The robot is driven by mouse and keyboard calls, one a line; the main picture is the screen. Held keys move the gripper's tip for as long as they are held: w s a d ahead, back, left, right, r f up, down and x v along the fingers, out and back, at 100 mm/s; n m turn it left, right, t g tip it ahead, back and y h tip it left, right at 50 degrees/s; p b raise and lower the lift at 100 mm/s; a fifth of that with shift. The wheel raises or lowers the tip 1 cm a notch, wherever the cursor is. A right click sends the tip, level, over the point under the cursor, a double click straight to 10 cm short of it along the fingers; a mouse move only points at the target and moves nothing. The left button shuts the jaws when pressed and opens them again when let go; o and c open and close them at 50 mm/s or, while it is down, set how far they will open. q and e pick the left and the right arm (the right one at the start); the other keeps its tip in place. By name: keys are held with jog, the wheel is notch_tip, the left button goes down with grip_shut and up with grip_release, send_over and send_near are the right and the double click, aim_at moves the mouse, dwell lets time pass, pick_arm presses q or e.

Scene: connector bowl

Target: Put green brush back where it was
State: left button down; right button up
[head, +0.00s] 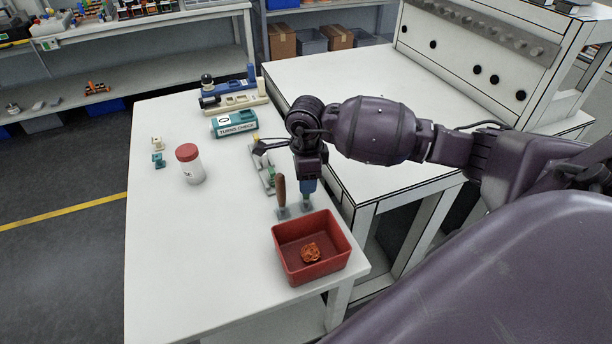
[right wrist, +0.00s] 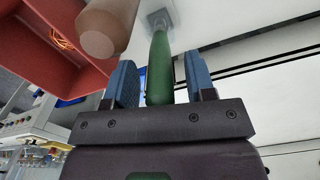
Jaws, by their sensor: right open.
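The green brush (right wrist: 160,68) shows in the right wrist view as a green handle between the two blue fingers of my right gripper (head: 308,186). Gaps show on both sides of the handle, so the open fingers are around it without gripping. Its far end meets a small grey foot at the table top. In the head view the gripper hides most of it, and only the grey foot (head: 306,206) shows below the fingers. A brown-handled brush (head: 281,190) stands upright just left of the gripper. My left gripper is not in view.
A red bin (head: 283,263) with an orange tangled item (head: 310,252) stands close in front. A white jar with a red lid (head: 190,164) is at left, and a teal device (head: 234,123) lies behind. The table's front left is clear.

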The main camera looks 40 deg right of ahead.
jog(key=shift+r, duration=0.25)
notch_tip(320, 180, up, 11)
jog(key=shift+f, duration=0.15)
jog(key=shift+r, duration=0.6)
